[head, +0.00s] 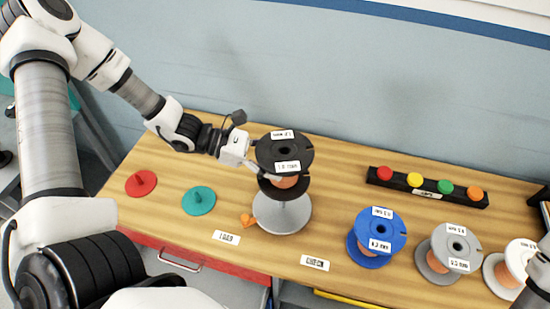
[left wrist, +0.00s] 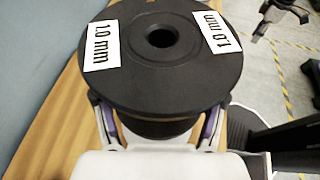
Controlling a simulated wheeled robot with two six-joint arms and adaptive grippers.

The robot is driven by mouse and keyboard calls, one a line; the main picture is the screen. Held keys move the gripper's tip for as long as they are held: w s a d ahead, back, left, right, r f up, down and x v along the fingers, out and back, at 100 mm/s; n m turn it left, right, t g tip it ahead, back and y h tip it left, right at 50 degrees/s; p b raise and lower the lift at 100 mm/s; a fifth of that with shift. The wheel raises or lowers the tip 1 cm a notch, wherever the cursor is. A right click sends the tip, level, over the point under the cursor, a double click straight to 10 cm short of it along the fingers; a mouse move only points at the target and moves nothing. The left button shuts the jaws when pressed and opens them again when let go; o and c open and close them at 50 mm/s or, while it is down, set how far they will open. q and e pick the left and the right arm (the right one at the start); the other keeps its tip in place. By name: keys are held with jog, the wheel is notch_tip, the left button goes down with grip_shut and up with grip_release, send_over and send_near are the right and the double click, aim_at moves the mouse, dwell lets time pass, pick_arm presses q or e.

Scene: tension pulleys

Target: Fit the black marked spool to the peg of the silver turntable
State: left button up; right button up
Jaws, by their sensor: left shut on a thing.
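The black spool (head: 284,150) has white labels on its top flange and copper-coloured wire between its flanges. It also fills much of the left wrist view (left wrist: 160,62), where the labels read "1.0 mm". My left gripper (head: 265,172) is shut on it from the left, with its two fingers on either side below the top flange (left wrist: 160,125). The silver turntable (head: 284,215) is a round grey disc directly below the spool in the head view. Its peg is hidden by the spool. I cannot tell whether the spool touches the disc. My right gripper is not clearly seen in the head view.
A red disc (head: 141,183) and a teal disc (head: 199,201) with pegs lie left. A small orange piece (head: 248,220) is beside the turntable. Blue (head: 377,237), grey (head: 452,253) and white (head: 512,267) spools stand right. A black button bar (head: 427,187) is behind them.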

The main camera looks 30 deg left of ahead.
dwell(1.2)
pick_arm(q)
jog(key=shift+f+b, duration=0.2)
jog(key=shift+b, duration=0.2)
jog(key=shift+f+b, duration=1.4)
jog(key=shift+b, duration=0.15)
jog(key=shift+f, duration=0.15)
jog(key=shift+f+b, duration=1.35)
jog(key=shift+b, duration=0.35)
jog(key=shift+f, duration=0.1)
jog(key=shift+f+b, duration=1.4)
jog(key=shift+b, duration=0.35)
jog(key=shift+f, duration=0.1)
jog(key=shift+f+b, duration=1.4)
jog(key=shift+b, duration=0.25)
